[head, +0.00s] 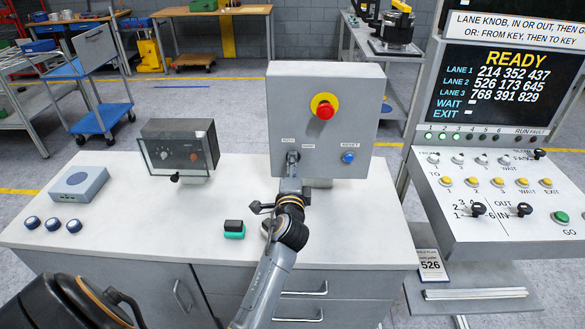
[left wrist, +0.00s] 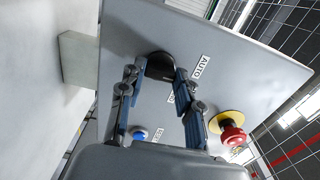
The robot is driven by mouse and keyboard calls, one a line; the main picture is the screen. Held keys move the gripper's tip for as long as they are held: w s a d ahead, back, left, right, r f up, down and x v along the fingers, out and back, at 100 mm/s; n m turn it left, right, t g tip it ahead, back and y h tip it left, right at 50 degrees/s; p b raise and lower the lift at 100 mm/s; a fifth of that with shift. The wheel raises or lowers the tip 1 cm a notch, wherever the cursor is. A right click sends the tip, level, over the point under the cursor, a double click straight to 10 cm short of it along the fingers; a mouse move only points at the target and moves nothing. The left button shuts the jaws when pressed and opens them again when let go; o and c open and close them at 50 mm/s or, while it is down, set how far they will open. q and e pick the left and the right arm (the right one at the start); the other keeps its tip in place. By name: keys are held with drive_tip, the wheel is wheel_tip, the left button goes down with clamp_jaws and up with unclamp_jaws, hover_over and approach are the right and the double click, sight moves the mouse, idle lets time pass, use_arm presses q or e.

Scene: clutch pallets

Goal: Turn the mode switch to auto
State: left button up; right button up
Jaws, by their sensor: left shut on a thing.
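The grey control box (head: 340,87) stands at the back of the white bench. Its mode switch (head: 293,155) is low on the left of its face, below the AUTO label (head: 288,140) and a second small label. My left gripper (head: 291,165) reaches up to the switch and hides most of it. In the left wrist view, the fingers of my left gripper (left wrist: 158,80) are closed on the dark knob of the switch (left wrist: 160,66); the AUTO label (left wrist: 201,67) is beside it. The knob's pointing direction cannot be told. My right gripper is not in view.
A red emergency button (head: 325,110) on a yellow disc and a blue reset button (head: 347,158) share the box face. A dark instrument box (head: 180,145) stands left of it. A small black and green block (head: 234,229) lies near my arm. A console (head: 490,200) is at right.

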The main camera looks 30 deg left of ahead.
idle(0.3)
use_arm(q)
drive_tip(key=o, duration=1.2)
drive_tip(key=shift+c, duration=0.2)
drive_tip(key=v, duration=0.7)
drive_tip(key=shift+s, duration=0.25)
drive_tip(key=shift+d, duration=0.1)
